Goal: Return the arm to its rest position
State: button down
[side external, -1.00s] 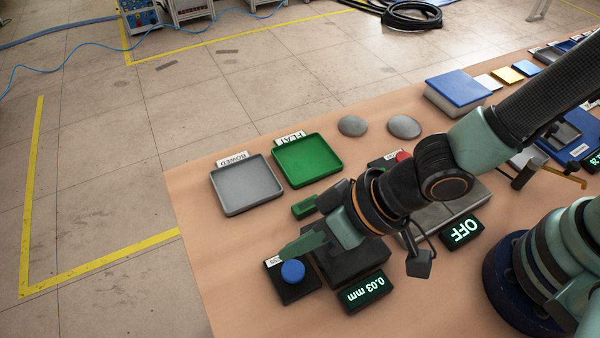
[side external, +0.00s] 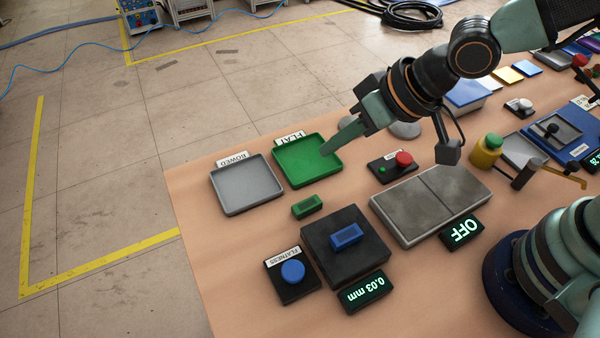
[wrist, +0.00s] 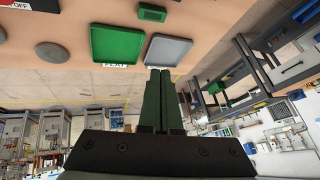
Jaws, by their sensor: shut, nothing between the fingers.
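My gripper (side external: 326,150) is shut and empty, raised above the table with its fingertips in front of the green tray in the side view. In the wrist view its green fingers (wrist: 161,72) are together, pointing out toward the trays and the room beyond. My arm reaches in from the upper right of the side view, over the table.
The green FLAT tray (side external: 296,171) and grey BOWED tray (side external: 244,199) are empty. A blue block sits on the black flatness gauge (side external: 326,258), whose display reads 0.03 mm. The grey heater plate (side external: 399,220) shows OFF. A yellow-and-green container (side external: 486,155) stands at right.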

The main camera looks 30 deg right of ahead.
jog(key=d+r+m+h, duration=0.1)
jog(key=d+r, duration=0.3)
jog(key=d, duration=0.8)
jog(key=s+d+r+m+h, duration=0.1)
jog(key=d+r+h, duration=0.2)
jog(key=d, duration=0.8)
notch_tip(320, 180, up, 2)
jog(key=shift+d+r+m, duration=0.1)
jog(key=shift+d+m, duration=0.2)
jog(key=shift+d, duration=0.1)
